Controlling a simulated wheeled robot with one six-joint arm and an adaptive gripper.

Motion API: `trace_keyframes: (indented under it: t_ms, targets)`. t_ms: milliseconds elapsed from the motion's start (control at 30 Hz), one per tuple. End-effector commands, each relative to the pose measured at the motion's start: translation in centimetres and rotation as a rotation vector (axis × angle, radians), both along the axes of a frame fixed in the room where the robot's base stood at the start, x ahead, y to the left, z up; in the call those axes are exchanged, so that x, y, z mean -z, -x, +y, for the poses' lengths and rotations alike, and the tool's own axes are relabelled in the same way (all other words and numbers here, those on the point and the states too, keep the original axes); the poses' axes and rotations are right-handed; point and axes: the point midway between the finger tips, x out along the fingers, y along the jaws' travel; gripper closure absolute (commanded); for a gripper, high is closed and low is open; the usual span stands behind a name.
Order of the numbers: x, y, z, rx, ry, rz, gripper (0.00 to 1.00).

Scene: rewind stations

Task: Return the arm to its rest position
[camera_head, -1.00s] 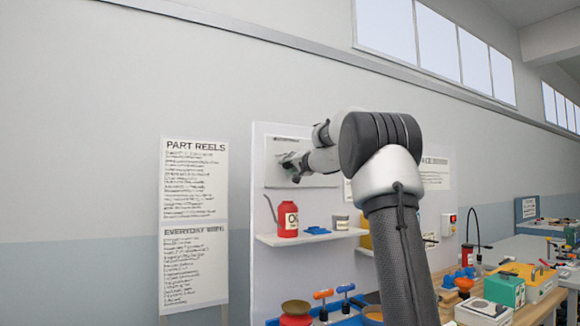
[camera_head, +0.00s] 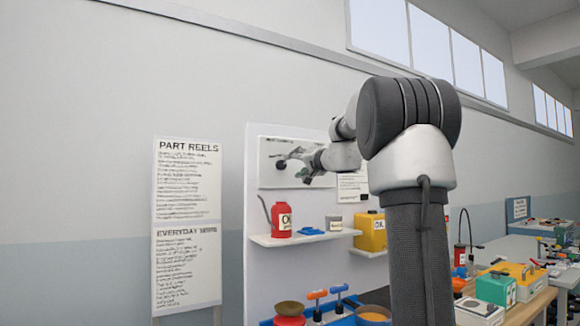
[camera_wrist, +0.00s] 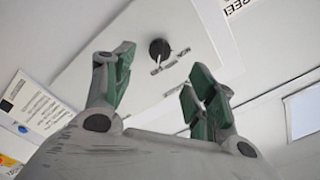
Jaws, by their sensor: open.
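My gripper (camera_head: 297,163) is raised in front of the white wall panel, pointing left in the head view. In the wrist view my gripper (camera_wrist: 160,85) has its two green-padded fingers spread apart with nothing between them. Behind the fingers in the wrist view is a pale board (camera_wrist: 135,60) with a round black knob (camera_wrist: 159,48) on it. My gripper covers part of this region in the head view, so I cannot tell there whether it touches the panel.
A shelf (camera_head: 300,240) below my gripper holds a red oil can (camera_head: 281,221) and a grey tin (camera_head: 333,223). The workbench (camera_head: 535,303) at right carries a green box (camera_head: 495,289).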

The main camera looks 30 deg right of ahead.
Motion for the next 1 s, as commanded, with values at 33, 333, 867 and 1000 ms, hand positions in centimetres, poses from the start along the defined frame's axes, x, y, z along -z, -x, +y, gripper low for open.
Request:
trace_keyframes:
  t_ms: [33, 333, 867, 1000]
  targets:
    - [-0.1, 0.8, -0.1, 0.002, 0.001, 0.000, 0.44]
    - [0.0, 2.1, -0.1, 0.000, 0.000, 0.000, 0.44]
    - [2.1, 2.4, 0.5, -0.040, -0.049, 0.064, 0.44]
    - [10.7, 5.2, 1.1, -0.095, -0.032, 0.293, 0.44]
